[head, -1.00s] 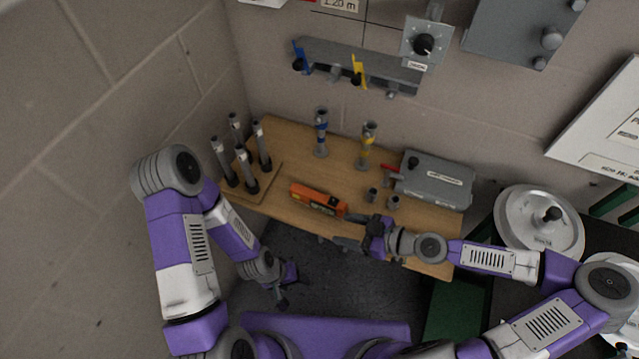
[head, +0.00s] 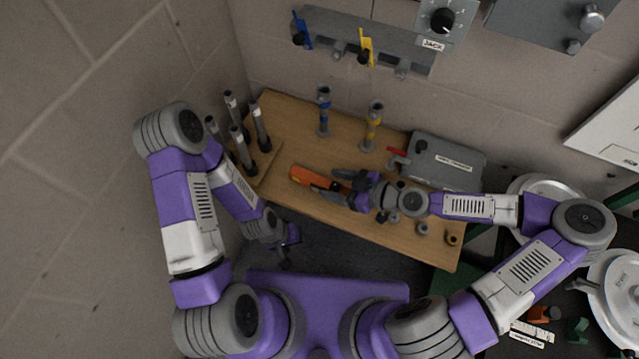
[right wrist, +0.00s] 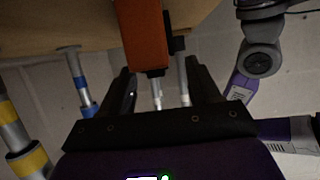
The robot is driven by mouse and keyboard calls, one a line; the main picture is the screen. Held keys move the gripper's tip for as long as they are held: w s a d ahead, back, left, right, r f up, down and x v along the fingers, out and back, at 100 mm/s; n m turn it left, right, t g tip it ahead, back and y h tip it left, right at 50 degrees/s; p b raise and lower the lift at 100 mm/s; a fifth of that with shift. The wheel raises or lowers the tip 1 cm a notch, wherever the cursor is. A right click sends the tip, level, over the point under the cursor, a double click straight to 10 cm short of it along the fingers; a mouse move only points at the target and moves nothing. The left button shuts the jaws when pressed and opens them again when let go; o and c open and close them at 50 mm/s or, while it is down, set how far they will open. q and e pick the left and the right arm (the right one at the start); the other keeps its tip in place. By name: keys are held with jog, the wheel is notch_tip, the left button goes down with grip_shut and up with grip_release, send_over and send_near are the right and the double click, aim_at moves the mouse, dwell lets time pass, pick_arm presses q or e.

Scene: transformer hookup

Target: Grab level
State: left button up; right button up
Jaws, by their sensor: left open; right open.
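The orange level (head: 306,178) lies on the wooden table near its front edge, its right part hidden behind my right gripper. My right gripper (head: 335,183) is open at the right end of the level. In the right wrist view the level (right wrist: 142,38) shows as an orange block between the two dark fingers of my right gripper (right wrist: 160,85); I cannot tell whether they touch it. My left gripper (head: 287,250) is open and empty, low in front of the table's front edge.
The wooden table (head: 300,125) holds several dark-based grey posts (head: 237,140) at left, a blue-banded stand (head: 324,112), a yellow-banded stand (head: 371,128) and a grey box (head: 445,160) at right. Small grey cups (head: 423,229) sit near the right front. A wall rack (head: 365,45) hangs behind.

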aim_at(320, 181)
jog(key=shift+x, duration=1.55)
jog(key=shift+d, duration=0.1)
